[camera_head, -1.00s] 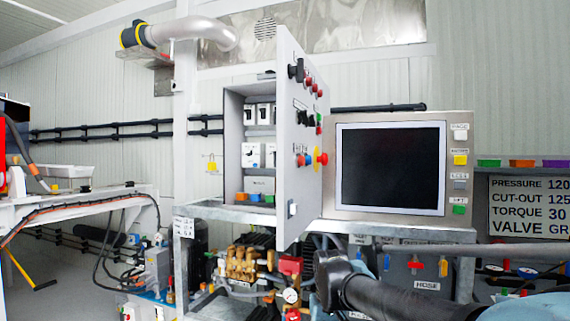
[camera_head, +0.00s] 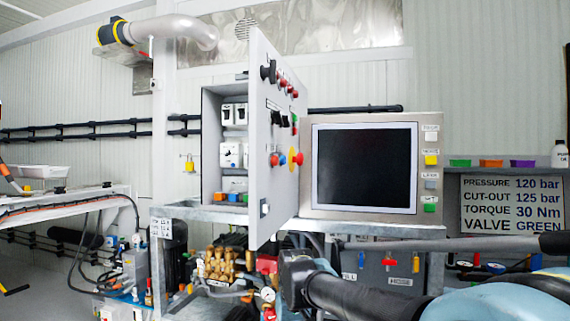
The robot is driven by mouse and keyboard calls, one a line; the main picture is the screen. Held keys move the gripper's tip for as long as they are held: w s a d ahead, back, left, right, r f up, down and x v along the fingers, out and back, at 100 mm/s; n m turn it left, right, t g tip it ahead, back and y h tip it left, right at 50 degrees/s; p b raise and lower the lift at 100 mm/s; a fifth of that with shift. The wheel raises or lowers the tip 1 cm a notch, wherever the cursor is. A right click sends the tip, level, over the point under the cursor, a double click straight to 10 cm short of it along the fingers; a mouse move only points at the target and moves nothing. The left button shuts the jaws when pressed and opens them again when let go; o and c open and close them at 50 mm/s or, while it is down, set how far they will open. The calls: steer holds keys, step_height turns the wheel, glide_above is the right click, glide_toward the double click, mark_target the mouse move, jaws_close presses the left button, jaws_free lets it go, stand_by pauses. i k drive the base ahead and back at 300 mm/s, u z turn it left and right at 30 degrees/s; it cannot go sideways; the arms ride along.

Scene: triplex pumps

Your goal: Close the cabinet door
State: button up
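The grey cabinet (camera_head: 209,150) stands on a metal frame left of centre, with breakers and coloured connectors showing inside. Its door (camera_head: 259,180) is hinged on the right side and stands wide open, swung out toward me. The door's front face, turned to the right, carries red, black, blue and yellow knobs and buttons. A black handle (camera_head: 268,72) sits near the door's upper free edge. My arm's dark links cross the lower right of the view, below the door and apart from it. My gripper's fingers cannot be made out.
A panel with a dark screen (camera_head: 364,166) stands right of the door. Brass pump parts (camera_head: 222,262) and a gauge (camera_head: 267,294) sit below the cabinet. A sign (camera_head: 513,205) hangs at right. A white bench (camera_head: 70,200) stands at left.

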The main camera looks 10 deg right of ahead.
mark_target(278, 185)
steer(key=k, duration=0.5)
steer(key=u, duration=2.2)
steer(key=k, duration=0.6)
steer(key=z, duration=2.45)
